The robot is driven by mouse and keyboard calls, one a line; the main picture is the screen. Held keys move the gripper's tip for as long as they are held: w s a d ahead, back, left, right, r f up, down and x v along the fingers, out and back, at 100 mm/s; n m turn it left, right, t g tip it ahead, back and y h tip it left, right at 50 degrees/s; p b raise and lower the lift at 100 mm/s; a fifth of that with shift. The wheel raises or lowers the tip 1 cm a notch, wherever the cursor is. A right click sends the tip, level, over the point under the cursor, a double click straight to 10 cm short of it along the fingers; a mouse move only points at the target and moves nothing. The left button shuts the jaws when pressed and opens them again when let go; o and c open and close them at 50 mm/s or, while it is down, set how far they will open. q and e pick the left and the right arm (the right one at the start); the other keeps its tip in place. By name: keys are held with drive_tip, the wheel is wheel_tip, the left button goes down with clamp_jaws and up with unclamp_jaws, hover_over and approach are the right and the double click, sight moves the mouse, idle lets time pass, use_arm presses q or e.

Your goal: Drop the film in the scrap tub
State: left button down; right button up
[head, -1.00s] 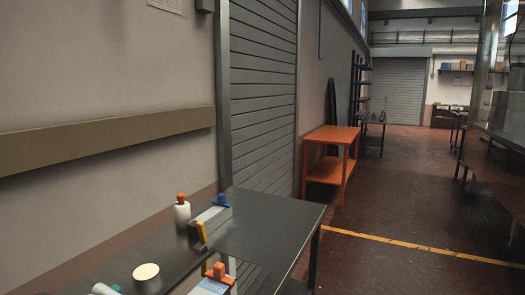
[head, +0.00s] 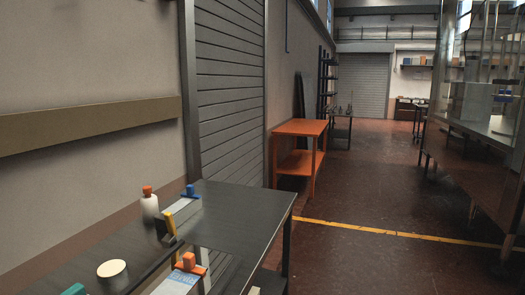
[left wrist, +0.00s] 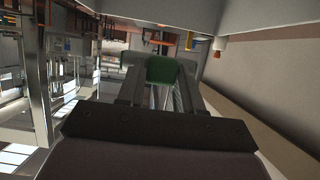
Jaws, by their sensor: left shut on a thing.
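In the left wrist view my left gripper (left wrist: 158,88) reaches away from the camera, its two dark fingers close around something. Between the fingers shows a pale, streaky, see-through strip that looks like the film (left wrist: 164,98). A dark green piece (left wrist: 160,69) shows at the far end between the fingertips; I cannot tell whether it is part of the held thing. The head view shows neither gripper. I cannot pick out a scrap tub in either view.
A dark bench (head: 240,213) at lower left bears a white bottle (head: 150,206), a cream disc (head: 112,269) and orange-handled (head: 189,263) and blue-handled (head: 191,191) items. An orange table (head: 300,128) stands beyond by the wall. Metal shelving (head: 478,160) stands right. The floor between is clear.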

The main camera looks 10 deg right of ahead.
use_arm(q)
drive_tip(key=c, duration=0.7)
unclamp_jaws()
drive_tip(key=shift+o, duration=0.2)
drive_tip(key=shift+s, duration=0.1)
drive_tip(key=v, duration=0.7)
drive_tip(key=shift+b, duration=0.45)
drive_tip(key=shift+r, duration=0.1)
